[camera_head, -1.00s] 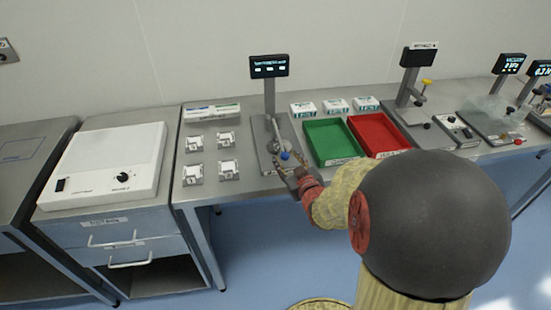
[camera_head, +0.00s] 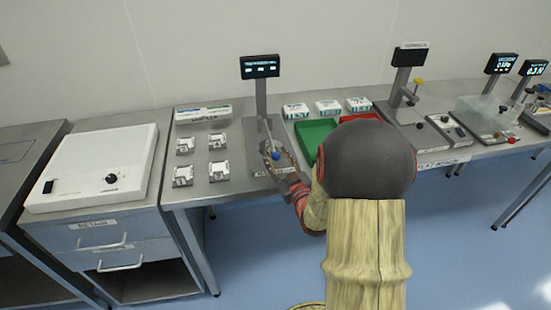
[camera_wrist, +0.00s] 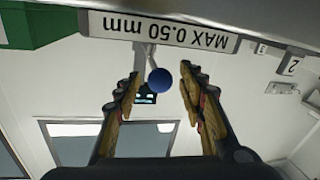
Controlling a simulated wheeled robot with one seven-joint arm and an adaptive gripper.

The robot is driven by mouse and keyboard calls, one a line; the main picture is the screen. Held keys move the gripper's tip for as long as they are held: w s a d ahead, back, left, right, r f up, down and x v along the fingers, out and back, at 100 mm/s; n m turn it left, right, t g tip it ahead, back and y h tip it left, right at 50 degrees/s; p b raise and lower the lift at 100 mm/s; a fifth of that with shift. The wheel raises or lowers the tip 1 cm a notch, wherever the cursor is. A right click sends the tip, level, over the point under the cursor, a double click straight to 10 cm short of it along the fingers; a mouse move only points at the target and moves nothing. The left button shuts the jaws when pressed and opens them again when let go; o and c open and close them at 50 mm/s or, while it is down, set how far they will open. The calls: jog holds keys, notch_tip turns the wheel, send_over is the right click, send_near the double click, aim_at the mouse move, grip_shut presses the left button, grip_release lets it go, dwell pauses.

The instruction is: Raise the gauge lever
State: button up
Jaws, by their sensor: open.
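The gauge stand (camera_head: 262,100) rises from the bench with a dark display on top. Its lever ends in a blue ball knob (camera_head: 276,155) near the front of the stand's base, and the knob also shows in the wrist view (camera_wrist: 159,80). My gripper (camera_head: 278,154) is open at the knob. In the wrist view its two fingers (camera_wrist: 160,90) stand apart on either side of the knob, with a gap on both sides. The lever's thin rod shows behind the knob, below a "MAX 0.50 mm" label (camera_wrist: 160,30) seen upside down. My fingers partly hide the base in the head view.
Green (camera_head: 314,135) and red (camera_head: 368,118) trays lie right of the stand, partly behind my arm. Several small metal samples (camera_head: 217,171) lie to its left. White boxes (camera_head: 328,107) stand behind the trays. A white heater unit (camera_head: 95,165) is at far left.

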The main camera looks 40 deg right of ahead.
jog(key=shift+w+d, duration=0.15)
jog(key=shift+w, duration=0.35)
grip_shut()
dwell(0.7)
